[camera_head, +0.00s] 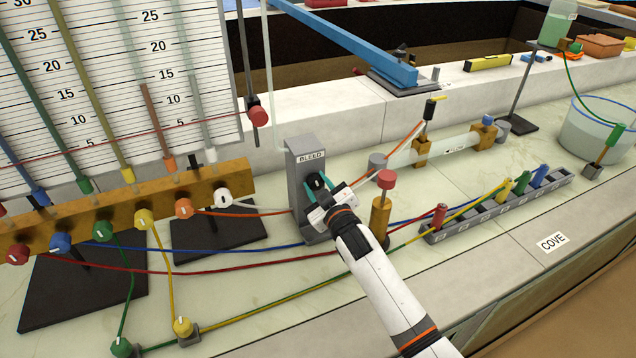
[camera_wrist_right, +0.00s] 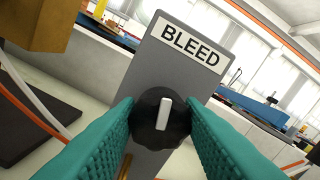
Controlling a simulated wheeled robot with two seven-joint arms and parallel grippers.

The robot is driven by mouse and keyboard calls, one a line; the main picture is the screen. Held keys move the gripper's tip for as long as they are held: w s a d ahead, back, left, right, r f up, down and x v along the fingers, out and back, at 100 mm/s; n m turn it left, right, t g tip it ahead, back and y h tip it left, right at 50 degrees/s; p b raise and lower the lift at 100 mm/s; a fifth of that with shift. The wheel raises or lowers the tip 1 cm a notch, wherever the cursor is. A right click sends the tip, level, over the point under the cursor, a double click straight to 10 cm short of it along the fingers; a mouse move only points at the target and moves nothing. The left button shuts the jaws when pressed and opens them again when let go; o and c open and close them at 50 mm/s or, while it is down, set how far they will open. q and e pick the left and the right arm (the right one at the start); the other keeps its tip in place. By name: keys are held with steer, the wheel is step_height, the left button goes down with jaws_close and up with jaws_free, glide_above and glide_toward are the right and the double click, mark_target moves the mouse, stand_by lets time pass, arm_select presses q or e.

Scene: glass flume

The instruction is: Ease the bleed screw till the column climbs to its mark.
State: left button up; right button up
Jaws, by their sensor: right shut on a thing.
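The bleed screw (camera_head: 317,181) is a black knob on a grey post (camera_head: 303,160) labelled BLEED. In the wrist view the bleed screw (camera_wrist_right: 148,132) shows its white pointer bar nearly upright. My right gripper (camera_head: 320,190) is shut on the knob, with teal padded fingers on either side of it (camera_wrist_right: 160,120). The tube board (camera_head: 205,25) at the left carries a printed scale and several coloured columns. The orange column (camera_head: 147,115) ends near 15. A thin red line crosses the board to a red knob (camera_head: 258,115). I cannot tell which line is the mark. My left gripper is out of view.
Coloured valve knobs line a brass manifold (camera_head: 120,210). Hoses run over the bench left of the post. A red-capped brass post (camera_head: 381,215) stands close right of my wrist. A grey peg rack (camera_head: 490,215) and a glass tank (camera_head: 590,135) stand farther right.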

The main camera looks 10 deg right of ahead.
steer(key=shift+n, duration=0.3)
steer(key=o, duration=1)
steer(key=shift+s, duration=0.1)
steer(key=s, duration=0.4)
steer(key=s+d, duration=0.1)
steer(key=s, duration=0.2)
steer(key=s+d, duration=0.1)
steer(key=s, duration=0.3)
steer(key=shift+s+d+b, duration=0.15)
steer(key=shift+s+b, duration=0.15)
steer(key=shift+b, duration=0.1)
